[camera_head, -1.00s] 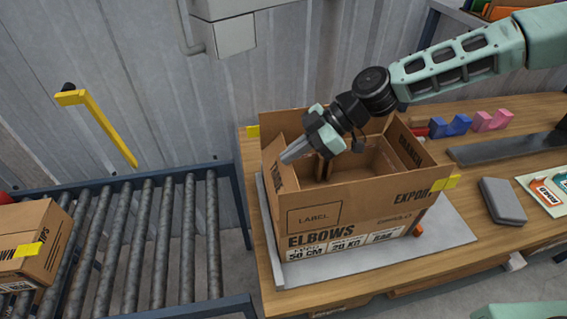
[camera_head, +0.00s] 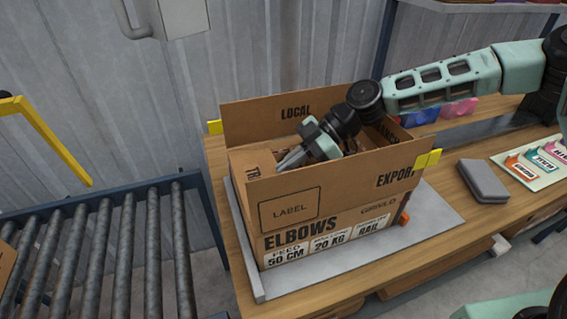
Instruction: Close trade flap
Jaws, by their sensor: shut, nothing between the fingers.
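The open cardboard box (camera_head: 340,232) marked ELBOWS stands on a grey plate on the wooden bench. Its left flap, the trade flap (camera_head: 253,163), is folded inward over the left end of the box, and only part of its lettering shows. My gripper (camera_head: 282,162) reaches in from the right, low over the box opening, with its shut fingers at the inner side of this flap. Whether the fingertips touch the flap I cannot tell. The back flap marked LOCAL (camera_head: 265,114) and the front flap marked EXPORT (camera_head: 345,180) stand up. The right flap (camera_head: 392,130) is partly hidden by my arm.
A roller conveyor (camera_head: 110,250) runs left of the bench, with a yellow bar (camera_head: 45,135) above it. A grey block (camera_head: 483,181) and a sheet with coloured labels (camera_head: 535,160) lie on the bench to the right.

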